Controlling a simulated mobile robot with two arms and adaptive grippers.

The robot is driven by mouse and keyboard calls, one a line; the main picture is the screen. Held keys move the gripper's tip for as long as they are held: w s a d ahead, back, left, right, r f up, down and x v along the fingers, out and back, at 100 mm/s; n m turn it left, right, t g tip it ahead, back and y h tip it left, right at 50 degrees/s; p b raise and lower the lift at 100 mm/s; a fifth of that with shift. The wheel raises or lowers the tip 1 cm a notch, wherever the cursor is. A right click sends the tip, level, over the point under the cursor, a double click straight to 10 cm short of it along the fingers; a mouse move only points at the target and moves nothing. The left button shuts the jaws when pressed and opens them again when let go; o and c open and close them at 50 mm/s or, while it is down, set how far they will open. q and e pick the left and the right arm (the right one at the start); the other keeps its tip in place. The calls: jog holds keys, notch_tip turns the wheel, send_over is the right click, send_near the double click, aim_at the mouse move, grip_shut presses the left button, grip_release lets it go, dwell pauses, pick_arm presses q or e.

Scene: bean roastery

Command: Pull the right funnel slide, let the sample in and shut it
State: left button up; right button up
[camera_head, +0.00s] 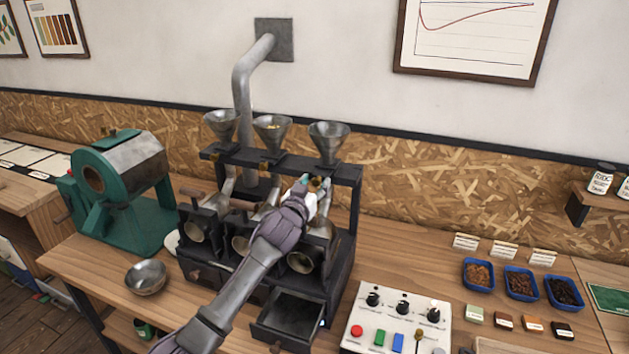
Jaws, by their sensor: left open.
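The right funnel (329,140) is a grey metal cone on the dark rack (347,172) of a sample roaster with three drums. I make out no beans inside it. My left gripper (317,184) is open just below and in front of this funnel. A small brass-coloured part, seemingly the slide's knob, shows at its fingertips; I cannot tell whether they touch it. The gripper and arm hide most of the slide and part of the right drum (301,262). My right gripper is not in view.
The middle funnel (271,129) holds pale beans; the left funnel (221,124) stands beside it. A drawer (288,317) is open below. A control panel (397,327), blue bean trays (521,283), a metal bowl (146,278) and a green roaster (122,190) stand around.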

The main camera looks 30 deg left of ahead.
pick_arm(q)
jog(key=shift+w, duration=0.25)
jog(key=shift+c, duration=0.3)
jog(key=shift+s, duration=0.1)
grip_shut()
